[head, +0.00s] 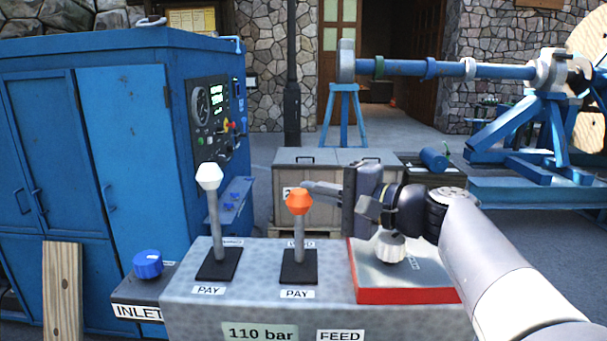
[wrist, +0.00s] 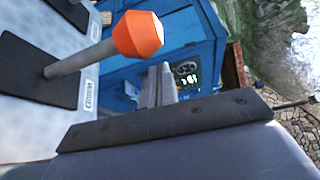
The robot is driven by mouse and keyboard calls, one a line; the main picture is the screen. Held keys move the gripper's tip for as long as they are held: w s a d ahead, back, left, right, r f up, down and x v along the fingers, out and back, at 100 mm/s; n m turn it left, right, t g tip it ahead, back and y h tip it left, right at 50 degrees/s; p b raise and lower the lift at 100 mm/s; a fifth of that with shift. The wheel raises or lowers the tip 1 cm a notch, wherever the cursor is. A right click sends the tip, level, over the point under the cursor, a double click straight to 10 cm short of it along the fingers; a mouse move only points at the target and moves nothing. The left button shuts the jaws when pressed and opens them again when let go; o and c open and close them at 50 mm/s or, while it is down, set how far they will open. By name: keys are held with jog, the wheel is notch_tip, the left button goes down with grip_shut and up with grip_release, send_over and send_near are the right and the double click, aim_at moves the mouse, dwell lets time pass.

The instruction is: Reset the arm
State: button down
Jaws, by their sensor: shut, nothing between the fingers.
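My gripper (head: 310,187) is shut and empty. In the head view its fingers point left, right behind the orange lever knob (head: 299,201); I cannot tell whether they touch it. My arm (head: 490,255) comes in from the lower right, over the right part of the grey control console (head: 250,315). In the wrist view the shut fingers (wrist: 158,85) stick out past the dark gripper body, and the orange knob (wrist: 138,34) on its grey stem is close by on the left.
A white-knobbed lever (head: 208,177) stands left of the orange one. A red-edged plate with a grey knob (head: 390,247) lies beneath my wrist. A blue valve knob (head: 148,264) is at the console's left. A blue cabinet (head: 130,120) fills the left; a wooden crate (head: 330,160) stands behind.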

jog(key=shift+s+f+b, duration=0.1)
jog(key=shift+f+b, duration=0.05)
jog(key=shift+b, duration=0.2)
notch_tip(320, 180, up, 11)
notch_tip(320, 180, down, 10)
jog(key=b, duration=0.1)
jog(key=w+d+f+m+h+p, duration=0.1)
jog(key=w+d+f+p, duration=0.2)
jog(key=w+p, duration=0.3)
jog(key=b+v, duration=0.1)
jog(key=v, duration=0.6)
jog(key=b+v, duration=0.1)
jog(key=v, duration=0.7)
jog(key=shift+s+d+r+b, duration=0.1)
jog(key=shift+d+r+b, duration=0.05)
jog(key=shift+r+b, duration=0.15)
jog(key=shift+s+d+g, duration=0.2)
jog(key=shift+d+g, duration=0.05)
jog(key=shift+g, duration=0.05)
